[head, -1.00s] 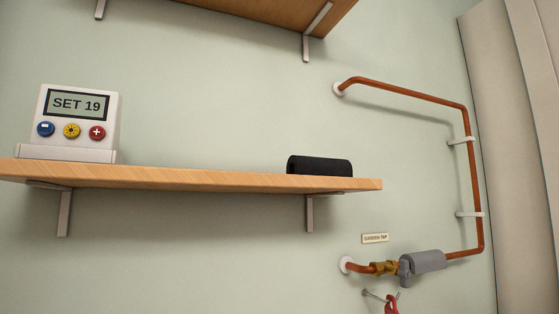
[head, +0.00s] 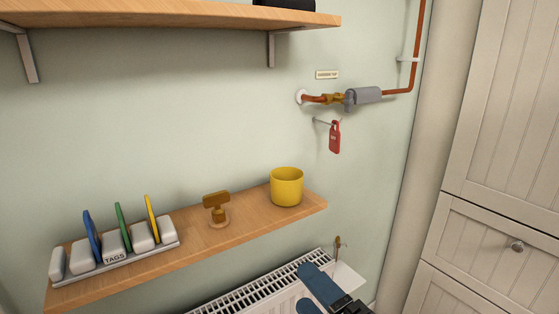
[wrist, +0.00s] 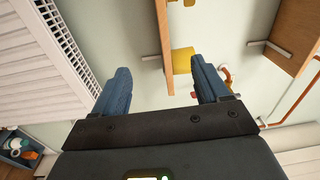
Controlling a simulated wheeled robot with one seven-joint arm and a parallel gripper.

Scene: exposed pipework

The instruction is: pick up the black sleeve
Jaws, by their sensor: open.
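The black sleeve (head: 284,3) lies on the upper wooden shelf (head: 170,17), near its right end. Only its lower part shows at the top edge of the head view; the rest is cut off. I cannot make it out in the wrist view. My gripper (head: 316,297) is at the bottom of the head view, in front of the radiator and well below the sleeve. In the wrist view my gripper (wrist: 160,84) has its two blue fingers wide apart with nothing between them.
A radiator (head: 262,297) is below. Copper pipe with a grey-covered valve (head: 362,96) and a red padlock-like tag (head: 335,137) are at right, near a cabinet (head: 500,230).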

